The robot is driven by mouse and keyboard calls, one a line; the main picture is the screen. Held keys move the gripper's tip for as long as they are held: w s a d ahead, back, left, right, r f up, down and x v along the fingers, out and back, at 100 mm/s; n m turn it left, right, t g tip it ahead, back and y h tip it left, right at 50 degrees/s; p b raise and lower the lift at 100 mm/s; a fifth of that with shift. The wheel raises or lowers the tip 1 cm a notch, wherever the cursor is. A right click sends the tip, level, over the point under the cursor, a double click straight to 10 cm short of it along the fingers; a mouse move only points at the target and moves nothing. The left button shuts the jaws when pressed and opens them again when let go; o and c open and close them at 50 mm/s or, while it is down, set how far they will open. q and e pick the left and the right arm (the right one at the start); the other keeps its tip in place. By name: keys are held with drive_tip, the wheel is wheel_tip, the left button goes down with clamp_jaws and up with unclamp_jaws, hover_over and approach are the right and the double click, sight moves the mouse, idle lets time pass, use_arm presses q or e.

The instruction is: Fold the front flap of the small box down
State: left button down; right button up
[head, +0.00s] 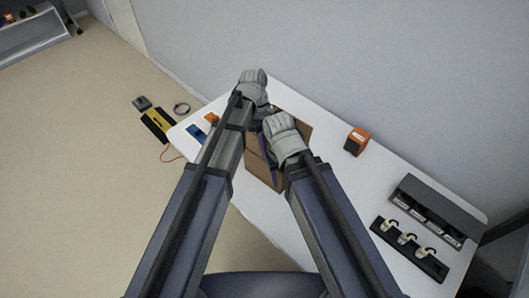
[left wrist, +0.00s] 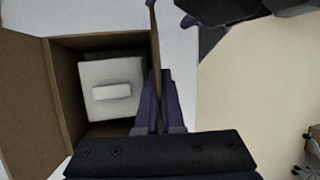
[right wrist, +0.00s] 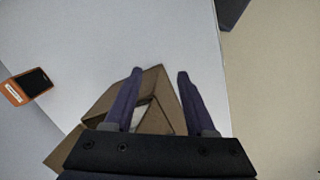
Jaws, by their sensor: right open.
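The small brown cardboard box (head: 257,168) stands on the white table, partly hidden by my arms in the head view. In the left wrist view the box (left wrist: 68,75) is open at the top, with a pale square block (left wrist: 111,88) inside and one flap spread out to the left. My left gripper (left wrist: 159,78) has its fingers on both sides of a thin upright brown flap (left wrist: 154,40) and looks shut on it. My right gripper (right wrist: 160,74) is open and empty above the box (right wrist: 108,103), whose flaps stand raised between and beside its fingers.
An orange device (head: 356,142) stands right of the box; it also shows in the right wrist view (right wrist: 27,86). A dark rack (head: 438,212) and a black tray (head: 390,232) with several white pieces lie at the table's right end. A blue item (head: 196,133) lies near the left edge.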

drive_tip(key=shift+f, duration=0.1)
use_arm(q)
drive_tip(key=c, duration=1)
unclamp_jaws()
drive_tip(key=shift+c, duration=0.2)
drive_tip(key=p+v, duration=0.7)
drive_tip(key=shift+w+r, duration=0.3)
drive_tip(key=shift+r, duration=0.05)
use_arm(e)
wheel_tip(320, 180, up, 7)
